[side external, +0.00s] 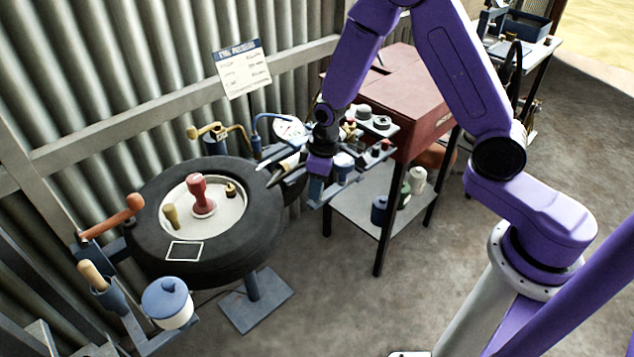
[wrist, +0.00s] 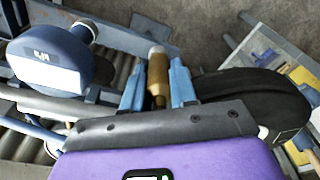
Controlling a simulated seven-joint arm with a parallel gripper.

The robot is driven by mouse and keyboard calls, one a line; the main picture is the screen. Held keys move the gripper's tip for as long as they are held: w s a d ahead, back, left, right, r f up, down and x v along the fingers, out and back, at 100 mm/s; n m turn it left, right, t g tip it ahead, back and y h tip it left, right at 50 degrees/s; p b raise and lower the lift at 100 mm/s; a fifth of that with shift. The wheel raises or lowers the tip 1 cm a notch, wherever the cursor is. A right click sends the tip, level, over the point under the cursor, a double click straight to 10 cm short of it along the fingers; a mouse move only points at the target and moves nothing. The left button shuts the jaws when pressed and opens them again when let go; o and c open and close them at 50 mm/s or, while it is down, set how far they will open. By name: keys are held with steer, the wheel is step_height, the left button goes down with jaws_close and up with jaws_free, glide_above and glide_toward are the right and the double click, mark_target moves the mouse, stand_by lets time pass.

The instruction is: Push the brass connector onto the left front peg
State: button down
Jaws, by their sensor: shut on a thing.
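My gripper (side external: 268,174) hangs in the air just right of the tyre in the side view. In the wrist view its two blue fingers (wrist: 157,88) are shut on a brass-coloured cylinder with a paler end, which looks like the brass connector (wrist: 158,72). In the side view the connector is too small and too much covered by the fingers to make out clearly. I cannot tell which part is the left front peg.
The black tyre (side external: 150,240) lies flat on a stand, with a red-handled tool (side external: 198,192) inside its rim. A gauge device (wrist: 48,62) is left of the fingers in the wrist view. The red cabinet (side external: 400,85) stands behind my gripper.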

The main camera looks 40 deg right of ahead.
steer(key=shift+f, duration=0.15)
steer(key=c, duration=1.2)
jaws_free()
steer(key=shift+s+d+r, duration=0.15)
steer(key=shift+s+r, duration=0.05)
steer(key=shift+r, duration=1.6)
steer(key=shift+s+d+r, duration=0.1)
steer(key=shift+s+r, duration=0.1)
steer(key=shift+r, duration=1.65)
steer(key=shift+s+d+r, duration=0.15)
steer(key=shift+s+r, duration=0.05)
steer(key=shift+r, duration=1.6)
steer(key=s+d+r+n, duration=0.1)
steer(key=s+r+n, duration=0.1)
steer(key=s, duration=0.7)
steer(key=s+d+r+n, duration=0.1)
steer(key=s+r+n, duration=0.1)
steer(key=s, duration=0.6)
steer(key=s+d+r+n+g, duration=0.1)
steer(key=s+r+n, duration=0.1)
steer(key=s, duration=0.7)
steer(key=shift+s+r, duration=0.15)
steer(key=shift+s, duration=0.2)
